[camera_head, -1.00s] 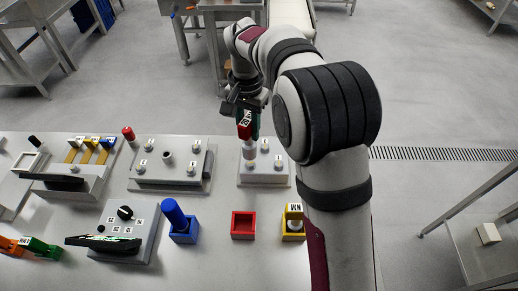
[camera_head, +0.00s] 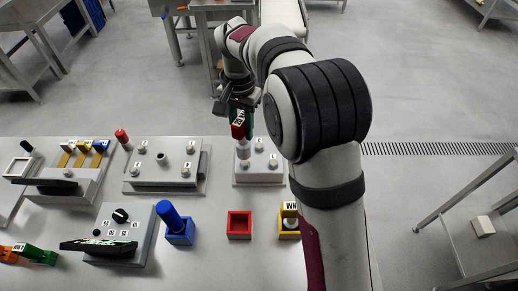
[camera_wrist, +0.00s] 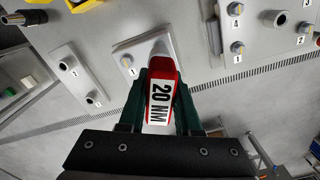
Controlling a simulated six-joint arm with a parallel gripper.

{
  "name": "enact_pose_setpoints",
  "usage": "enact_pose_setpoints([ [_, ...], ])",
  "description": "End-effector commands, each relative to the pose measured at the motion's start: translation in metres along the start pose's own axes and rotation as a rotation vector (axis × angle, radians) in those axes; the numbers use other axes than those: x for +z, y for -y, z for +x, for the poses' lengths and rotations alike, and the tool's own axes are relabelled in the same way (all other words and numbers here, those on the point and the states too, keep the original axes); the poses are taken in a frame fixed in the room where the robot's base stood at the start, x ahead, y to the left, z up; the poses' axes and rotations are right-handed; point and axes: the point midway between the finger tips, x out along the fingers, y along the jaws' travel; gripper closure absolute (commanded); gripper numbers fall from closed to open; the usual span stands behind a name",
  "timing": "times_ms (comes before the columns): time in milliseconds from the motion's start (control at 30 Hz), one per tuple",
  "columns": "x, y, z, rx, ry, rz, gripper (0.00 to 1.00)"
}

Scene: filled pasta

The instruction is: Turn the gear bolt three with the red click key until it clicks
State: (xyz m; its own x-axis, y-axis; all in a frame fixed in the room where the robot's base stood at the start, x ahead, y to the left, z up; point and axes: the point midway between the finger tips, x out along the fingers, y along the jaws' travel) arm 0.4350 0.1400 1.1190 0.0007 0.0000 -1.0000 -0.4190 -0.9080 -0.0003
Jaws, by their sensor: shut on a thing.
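My gripper (camera_head: 240,113) is shut on the red click key, whose head (camera_head: 238,124) lies between its dark green fingers. In the wrist view the key (camera_wrist: 161,98) shows a white "20 NM" label. In the head view the key's pale shaft (camera_head: 243,149) points down at the left part of a small grey bolt plate (camera_head: 262,177). I cannot tell if its tip is seated on a bolt. Other bolts on this plate show free, one at the back (camera_head: 259,144) and one at the right (camera_head: 273,161). A bolt marked 1 (camera_wrist: 128,62) shows in the wrist view. I cannot make out a number three here.
A wider plate (camera_head: 165,186) with several numbered bolts stands to the left. An empty red holder (camera_head: 239,213), a blue key in a blue holder (camera_head: 180,238) and a yellow key in a yellow holder (camera_head: 289,235) stand in front.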

Motion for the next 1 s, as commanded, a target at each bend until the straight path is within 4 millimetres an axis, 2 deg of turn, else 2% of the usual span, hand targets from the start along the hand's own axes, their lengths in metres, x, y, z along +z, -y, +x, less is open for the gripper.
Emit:
enact_pose_setpoints([
  [467,-0.002,0.0,-0.001,-0.001,-0.001,-0.006,1.0],
  [567,-0.017,-0.001,-0.005,0.001,-0.002,-0.083,1.0],
  [700,-0.05,-0.005,-0.015,0.0,-0.003,-0.275,1.0],
  [800,-0.066,-0.01,-0.02,0.0,-0.002,-0.383,1.0],
  [1000,-0.072,-0.011,-0.023,0.0,0.0,-0.434,1.0],
])
